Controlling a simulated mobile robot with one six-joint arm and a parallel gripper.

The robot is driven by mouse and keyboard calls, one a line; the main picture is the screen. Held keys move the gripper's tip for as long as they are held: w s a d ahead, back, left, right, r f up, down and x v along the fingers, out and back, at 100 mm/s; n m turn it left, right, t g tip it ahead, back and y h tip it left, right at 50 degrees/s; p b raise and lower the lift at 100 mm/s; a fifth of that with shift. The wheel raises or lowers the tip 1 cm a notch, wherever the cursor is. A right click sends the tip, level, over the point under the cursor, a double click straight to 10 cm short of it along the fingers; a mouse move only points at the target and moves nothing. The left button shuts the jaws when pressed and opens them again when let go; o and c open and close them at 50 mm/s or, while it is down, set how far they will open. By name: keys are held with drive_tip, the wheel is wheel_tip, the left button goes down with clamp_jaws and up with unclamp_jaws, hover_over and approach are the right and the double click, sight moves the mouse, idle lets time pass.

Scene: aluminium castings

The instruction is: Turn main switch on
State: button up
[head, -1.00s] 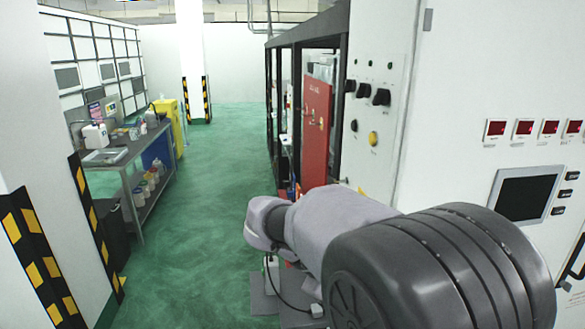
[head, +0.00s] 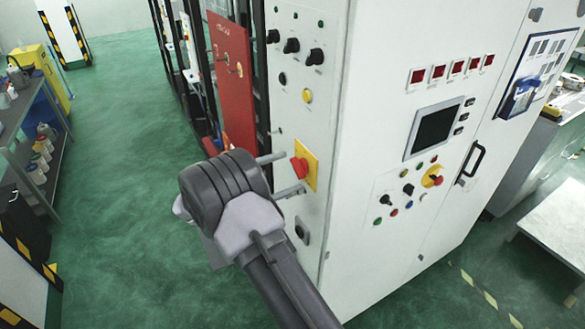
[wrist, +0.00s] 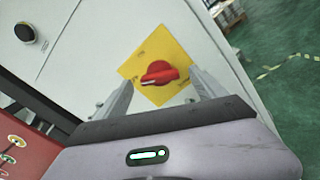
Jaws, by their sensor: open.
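The main switch is a red rotary knob (head: 299,167) on a yellow square plate (head: 312,166), low on the narrow side panel of the white cabinet. In the wrist view the red knob (wrist: 159,73) sits on its yellow plate (wrist: 165,50), with a pale mark at one end. My gripper (head: 283,174) is open in front of the panel. In the wrist view its two fingers (wrist: 160,88) stand apart on either side of the knob, over the plate's edges. I cannot tell whether they touch anything.
The white cabinet (head: 375,110) has a screen (head: 435,130) and a red emergency button (head: 433,177) on its wider face. Black knobs (head: 304,52) and a yellow button (head: 306,96) sit above the switch. A red panel (head: 232,85) stands left. Green floor (head: 120,180) is clear left of my arm.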

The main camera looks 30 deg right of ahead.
sight(299, 168)
drive_tip(key=shift+w+d, duration=0.15)
drive_tip(key=shift+d, duration=1.15)
drive_tip(key=shift+c, duration=0.2)
